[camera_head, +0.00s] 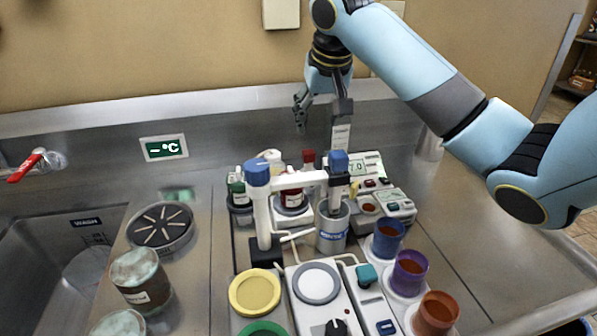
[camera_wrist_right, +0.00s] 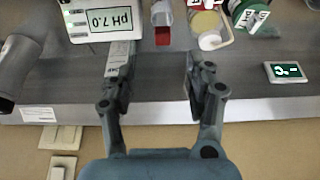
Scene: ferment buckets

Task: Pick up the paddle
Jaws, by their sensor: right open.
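A narrow pale grey strip with small print (camera_head: 341,134) stands upright behind the blue-capped post in the head view and looks like the paddle. Its lower end is hidden, so I cannot tell what it stands in. My right gripper (camera_head: 321,108) is open above the back of the bench, with its fingers spread. In the right wrist view the strip (camera_wrist_right: 120,52) lies by the left finger of the open gripper (camera_wrist_right: 155,78). The space between the fingers is empty, and I cannot tell whether that finger touches the strip. My left gripper is out of view.
A white post-and-bar stand (camera_head: 262,215) with blue caps rises before a metal cup (camera_head: 332,232). The pH meter (camera_head: 362,168) is behind. Coloured cups (camera_head: 409,272) stand at right, and a sink (camera_head: 60,265) is at left. The metal bench (camera_head: 455,225) is bare further right.

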